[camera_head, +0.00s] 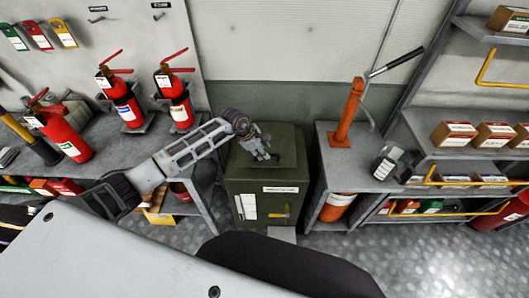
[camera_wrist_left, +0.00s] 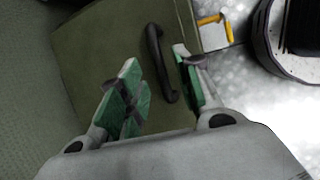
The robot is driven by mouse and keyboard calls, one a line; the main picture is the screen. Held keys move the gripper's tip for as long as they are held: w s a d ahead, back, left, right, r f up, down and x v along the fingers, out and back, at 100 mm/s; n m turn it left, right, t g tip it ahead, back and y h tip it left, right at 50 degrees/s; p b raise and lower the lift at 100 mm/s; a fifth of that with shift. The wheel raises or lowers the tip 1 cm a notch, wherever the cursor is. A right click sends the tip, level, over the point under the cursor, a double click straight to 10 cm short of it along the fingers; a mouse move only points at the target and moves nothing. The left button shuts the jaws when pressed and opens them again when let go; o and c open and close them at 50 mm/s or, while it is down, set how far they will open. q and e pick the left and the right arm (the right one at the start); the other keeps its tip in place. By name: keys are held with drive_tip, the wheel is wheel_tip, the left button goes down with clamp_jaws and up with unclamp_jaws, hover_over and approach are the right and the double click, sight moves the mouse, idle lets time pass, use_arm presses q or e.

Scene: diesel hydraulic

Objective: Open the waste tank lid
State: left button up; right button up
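The waste tank (camera_head: 268,186) is a dark green box between two grey benches, with a white label and a yellow latch-like part on its front. Its flat green lid (camera_head: 287,145) looks closed. In the left wrist view the lid (camera_wrist_left: 110,45) carries a black bar handle (camera_wrist_left: 157,60). My left gripper (camera_head: 263,152) is over the lid and hides the handle in the head view. In the left wrist view its green-padded fingers (camera_wrist_left: 160,75) are apart. The handle lies between them, close to the right finger; contact cannot be told. My right gripper is not in view.
Red fire extinguishers (camera_head: 122,100) stand on the left bench. The right bench (camera_head: 345,165) carries an orange post with a lever (camera_head: 348,112) and a grey-green container (camera_head: 388,162). Shelves (camera_head: 455,140) with boxes are at the right. The floor at the lower right (camera_head: 420,255) is clear.

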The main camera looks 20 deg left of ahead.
use_arm(q)
drive_tip(key=shift+x, duration=1.05)
drive_tip(key=shift+c, duration=0.2)
clamp_jaws()
